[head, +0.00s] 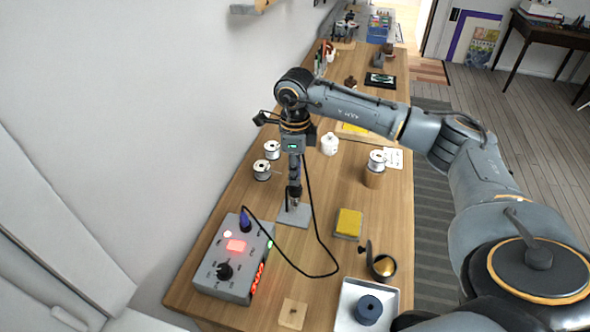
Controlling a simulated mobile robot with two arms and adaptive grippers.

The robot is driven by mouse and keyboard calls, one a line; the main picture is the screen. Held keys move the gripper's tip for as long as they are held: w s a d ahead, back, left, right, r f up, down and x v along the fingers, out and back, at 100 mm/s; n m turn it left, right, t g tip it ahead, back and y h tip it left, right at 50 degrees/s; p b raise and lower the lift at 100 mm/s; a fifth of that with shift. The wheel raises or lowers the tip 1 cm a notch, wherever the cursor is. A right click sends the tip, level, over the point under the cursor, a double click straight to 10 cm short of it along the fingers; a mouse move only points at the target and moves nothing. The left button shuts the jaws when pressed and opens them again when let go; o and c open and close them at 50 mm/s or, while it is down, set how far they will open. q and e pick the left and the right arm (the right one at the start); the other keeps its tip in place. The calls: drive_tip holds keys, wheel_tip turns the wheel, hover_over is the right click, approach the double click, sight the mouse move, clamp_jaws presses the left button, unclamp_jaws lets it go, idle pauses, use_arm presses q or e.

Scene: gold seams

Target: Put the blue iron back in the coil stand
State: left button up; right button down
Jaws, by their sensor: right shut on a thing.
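My right gripper (294,188) points down over the left middle of the bench and is shut on the iron. The gripper hides nearly all of the iron, so its blue handle cannot be made out. A black cable loops from beside the gripper across the bench to the blue plug (245,221) on the grey control box (232,262). The coil stand's grey base (295,216) lies directly below the gripper. The coil is mostly hidden, and I cannot tell whether the iron's tip is inside it. My left gripper is not in view.
A yellow sponge (348,222) and a dark holder with a brass-coloured ball (382,266) lie right of the stand. A white tray (392,301) holds a dark blue round piece. Wire spools (271,150) stand behind. Bare wood lies around the cable.

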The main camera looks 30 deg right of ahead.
drive_tip(key=shift+f, duration=0.25)
drive_tip(key=c, duration=1.1)
unclamp_jaws()
drive_tip(key=shift+o, duration=0.3)
drive_tip(key=o, duration=0.4)
drive_tip(key=shift+o, duration=0.2)
drive_tip(key=shift+r, duration=0.15)
drive_tip(key=shift+r+p, duration=1.95)
drive_tip(key=shift+r, duration=1.45)
